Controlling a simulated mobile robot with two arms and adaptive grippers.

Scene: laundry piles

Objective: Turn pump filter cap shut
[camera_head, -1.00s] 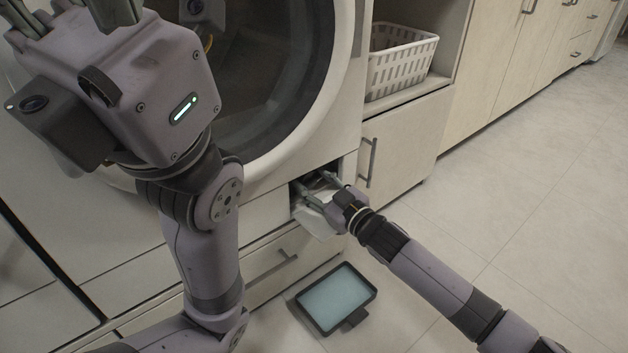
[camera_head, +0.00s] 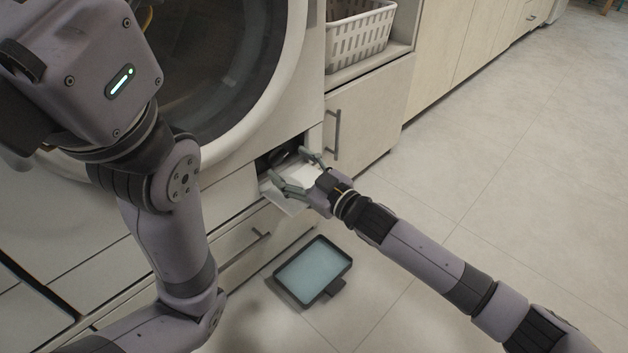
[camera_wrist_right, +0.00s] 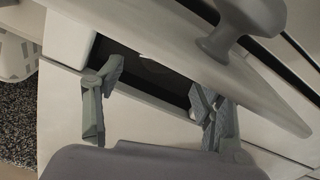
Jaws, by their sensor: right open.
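The low pump compartment in the white washing machine is open, with a pale flap (camera_head: 285,200) hanging out below it. In its dark opening a dark rounded shape (camera_head: 279,156) shows, seemingly the filter cap; its turn position cannot be read. My right gripper (camera_head: 292,168) is open at the opening, its fingers apart on either side of the flap area. In the right wrist view my right gripper (camera_wrist_right: 155,85) is open and empty before the dark slot (camera_wrist_right: 150,75); the cap is not clear there. My left wrist shows at upper left, but its fingers are out of frame.
A shallow dark tray (camera_head: 313,272) with a pale blue inside lies on the floor below the compartment. A white basket (camera_head: 358,38) stands in a shelf at right, above a cabinet door with a handle (camera_head: 333,135). The tiled floor at right is clear.

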